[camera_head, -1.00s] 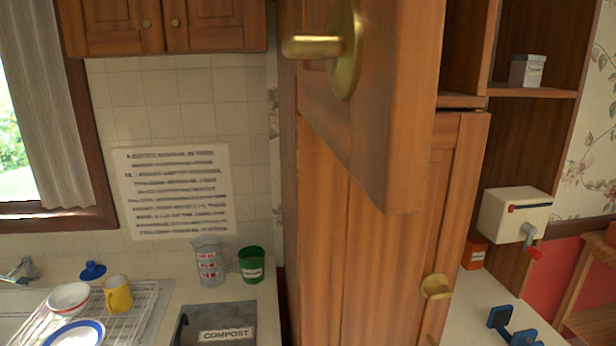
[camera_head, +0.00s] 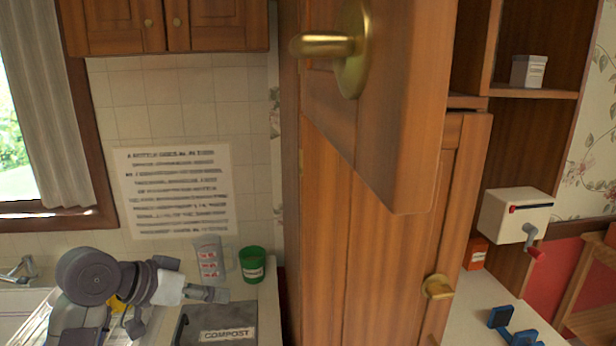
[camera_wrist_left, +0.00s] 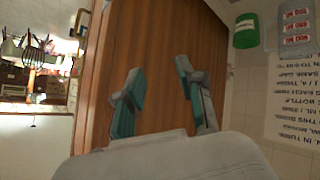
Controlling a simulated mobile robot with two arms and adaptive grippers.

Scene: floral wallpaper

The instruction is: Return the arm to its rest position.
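My left arm enters the head view at the lower left, with its left gripper (camera_head: 218,294) pointing right above the counter, close to the front of the measuring jug (camera_head: 209,262) and above the compost bin (camera_head: 217,327). In the left wrist view the left gripper (camera_wrist_left: 160,68) shows two grey fingers with teal pads, spread apart with nothing between them. They point toward a brown wooden cabinet side (camera_wrist_left: 150,35). The arm hides most of the dish rack and its dishes in the head view. My right gripper does not show.
A wooden door with a brass handle (camera_head: 330,45) fills the upper middle, close to the camera. A tall cupboard (camera_head: 370,260) stands below and behind it. A green pot (camera_head: 252,265) sits beside the jug. A white cranked box (camera_head: 515,214) is at right.

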